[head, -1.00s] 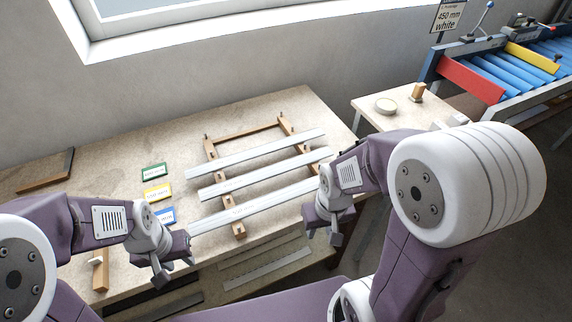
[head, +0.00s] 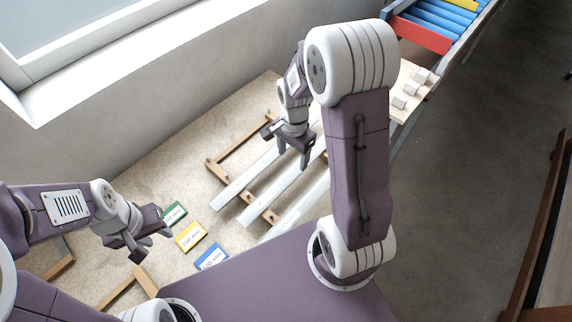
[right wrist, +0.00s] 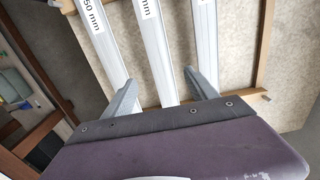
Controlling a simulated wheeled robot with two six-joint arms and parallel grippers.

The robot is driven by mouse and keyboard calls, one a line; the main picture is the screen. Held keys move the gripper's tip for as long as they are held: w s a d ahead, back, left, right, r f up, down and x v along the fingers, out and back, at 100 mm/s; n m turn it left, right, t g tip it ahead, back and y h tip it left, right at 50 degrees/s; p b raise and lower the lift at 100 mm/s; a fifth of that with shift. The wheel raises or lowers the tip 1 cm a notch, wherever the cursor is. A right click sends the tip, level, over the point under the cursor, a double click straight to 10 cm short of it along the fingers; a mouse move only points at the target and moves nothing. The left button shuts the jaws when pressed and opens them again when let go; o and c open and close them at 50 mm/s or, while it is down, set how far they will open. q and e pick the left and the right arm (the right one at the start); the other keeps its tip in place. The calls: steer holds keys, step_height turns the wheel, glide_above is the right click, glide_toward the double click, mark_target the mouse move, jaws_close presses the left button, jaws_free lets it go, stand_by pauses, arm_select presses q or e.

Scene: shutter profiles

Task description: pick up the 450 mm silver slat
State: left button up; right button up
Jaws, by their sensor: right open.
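Three long pale silver slats lie side by side on a wooden rack: a far slat (head: 243,177), a middle slat (head: 262,198) and a near slat (head: 300,206). In the right wrist view the left slat (right wrist: 107,55) has a label ending in "50 mm", its first digit cut off. The middle slat (right wrist: 157,62) shows only "mm"; the right slat's (right wrist: 204,45) label is cut off. My right gripper (head: 293,152) is open above the slats. Its fingers (right wrist: 160,92) appear either side of the middle slat; contact cannot be told. My left gripper (head: 152,244) is open and empty.
The wooden rack (head: 216,170) stands on a beige table. Green (head: 174,214), yellow (head: 190,236) and blue (head: 212,257) length cards lie left of the slats.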

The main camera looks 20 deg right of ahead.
mark_target(291, 173)
steer(key=shift+s+f, duration=0.55)
steer(key=shift+f, duration=0.15)
steer(key=shift+a+f, duration=0.1)
steer(key=shift+f, duration=0.3)
steer(key=shift+w+a+f, duration=0.1)
steer(key=shift+w+f, duration=0.5)
step_height(291, 173, down, 4)
steer(key=shift+s+f+p, duration=0.15)
steer(key=shift+f+p, duration=0.1)
steer(key=shift+p, duration=0.1)
steer(key=c, duration=1.5)
